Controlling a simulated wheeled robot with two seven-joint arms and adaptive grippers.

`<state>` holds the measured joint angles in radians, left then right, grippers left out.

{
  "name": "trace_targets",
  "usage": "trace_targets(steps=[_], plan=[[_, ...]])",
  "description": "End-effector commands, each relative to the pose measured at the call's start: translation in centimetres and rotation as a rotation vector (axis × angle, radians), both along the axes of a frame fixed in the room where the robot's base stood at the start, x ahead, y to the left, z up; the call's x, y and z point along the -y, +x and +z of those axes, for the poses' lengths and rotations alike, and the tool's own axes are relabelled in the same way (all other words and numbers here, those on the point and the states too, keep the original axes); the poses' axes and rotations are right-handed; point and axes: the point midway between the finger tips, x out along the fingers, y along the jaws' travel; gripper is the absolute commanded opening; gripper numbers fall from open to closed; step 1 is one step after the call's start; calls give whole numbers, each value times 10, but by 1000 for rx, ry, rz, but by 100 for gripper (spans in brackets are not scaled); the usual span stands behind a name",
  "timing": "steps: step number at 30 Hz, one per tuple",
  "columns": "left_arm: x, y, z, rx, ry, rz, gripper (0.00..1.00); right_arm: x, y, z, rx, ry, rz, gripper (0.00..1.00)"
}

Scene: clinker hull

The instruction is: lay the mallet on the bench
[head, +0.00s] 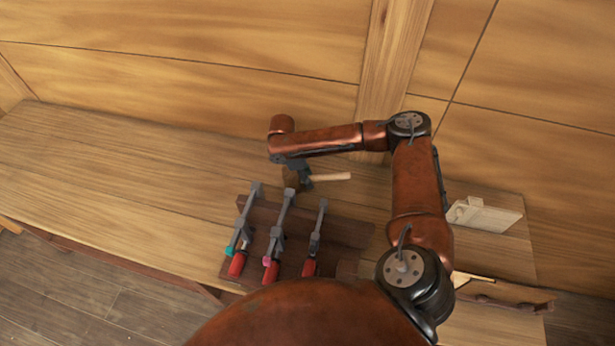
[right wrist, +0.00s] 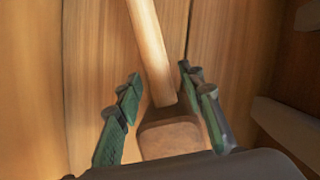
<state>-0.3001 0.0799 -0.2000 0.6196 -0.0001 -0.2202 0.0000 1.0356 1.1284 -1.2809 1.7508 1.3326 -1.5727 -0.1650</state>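The mallet has a brown wooden head (right wrist: 170,138) and a pale round handle (right wrist: 150,50). The handle points away from the palm. In the head view my right gripper (head: 300,175) reaches down at the mallet, whose handle (head: 331,177) points right. The mallet is over the wooden bench (head: 120,180), just behind the clamp rack; whether it touches the bench is unclear. My left gripper is out of view.
A dark rack (head: 345,232) with several red-handled clamps (head: 275,240) stands in front of the mallet. A pale wooden block (head: 484,215) is at the right, and a brown bar (head: 510,303) lies nearer. The bench's left part is clear. A plank wall (head: 180,60) rises behind.

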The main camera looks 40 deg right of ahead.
Motion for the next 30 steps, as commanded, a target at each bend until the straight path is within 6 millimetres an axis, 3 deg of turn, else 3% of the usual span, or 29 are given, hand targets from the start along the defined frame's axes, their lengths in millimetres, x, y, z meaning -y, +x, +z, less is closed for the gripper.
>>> trace_targets(steps=[8, 21, 30], plan=[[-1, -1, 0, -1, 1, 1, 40, -3, 2, 9, 2, 1, 0, 36], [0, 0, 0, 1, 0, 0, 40, -24, 15, 90, 2, 1, 0, 36], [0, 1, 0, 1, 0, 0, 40, -30, 19, 114, 0, 0, 0, 36]])
